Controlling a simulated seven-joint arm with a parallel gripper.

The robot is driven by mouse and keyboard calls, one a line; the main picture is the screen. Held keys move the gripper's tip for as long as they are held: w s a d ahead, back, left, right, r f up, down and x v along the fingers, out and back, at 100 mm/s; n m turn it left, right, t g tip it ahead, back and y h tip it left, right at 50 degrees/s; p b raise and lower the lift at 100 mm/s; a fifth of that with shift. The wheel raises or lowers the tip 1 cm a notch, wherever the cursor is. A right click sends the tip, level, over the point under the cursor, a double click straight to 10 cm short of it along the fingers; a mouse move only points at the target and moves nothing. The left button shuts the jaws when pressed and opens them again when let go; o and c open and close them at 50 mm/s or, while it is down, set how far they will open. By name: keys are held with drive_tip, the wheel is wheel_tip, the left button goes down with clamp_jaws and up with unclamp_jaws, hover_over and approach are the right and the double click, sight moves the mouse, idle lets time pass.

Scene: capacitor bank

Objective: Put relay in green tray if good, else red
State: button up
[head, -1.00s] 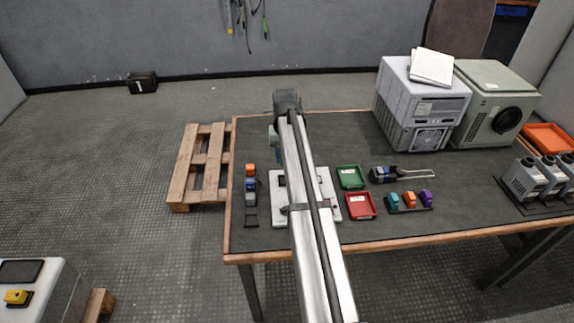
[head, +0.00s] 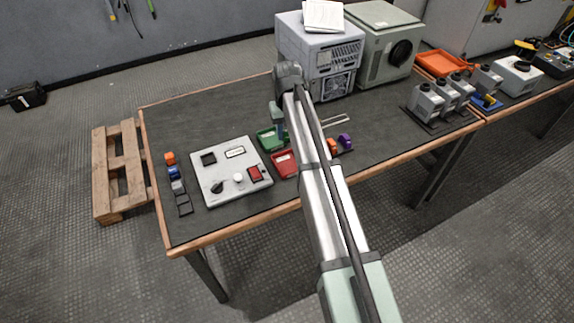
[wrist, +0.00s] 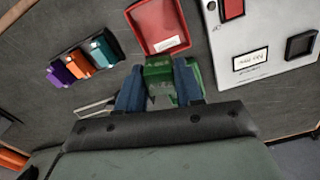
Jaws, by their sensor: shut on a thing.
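My gripper (wrist: 160,85) is shut on a green relay (wrist: 158,68) with pale lettering, held between its two blue fingers. In the head view my gripper (head: 279,126) hangs over or close to the green tray (head: 264,137); its exact height is hard to tell. The green tray (wrist: 194,76) is partly hidden behind the fingers in the wrist view. The red tray (head: 285,165) sits directly beside it and looks empty in the wrist view (wrist: 158,22). The white test panel (head: 222,190) has an empty-looking dark socket, a label, a knob and a red switch.
A rack of orange, blue and grey blocks (head: 174,173) stands left of the panel. Teal, orange and purple blocks (wrist: 82,60) stand in a rack beyond the red tray. Large grey cases (head: 318,50) stand at the back. The table's left rear is clear.

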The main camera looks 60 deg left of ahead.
drive_tip(key=d, duration=0.2)
drive_tip(key=n, duration=0.3)
approach(287, 165)
drive_tip(key=shift+f, duration=2.9)
drive_tip(key=shift+f, duration=0.15)
drive_tip(key=o, duration=0.7)
drive_tip(key=shift+o, duration=0.2)
wheel_tip(287, 165, up, 12)
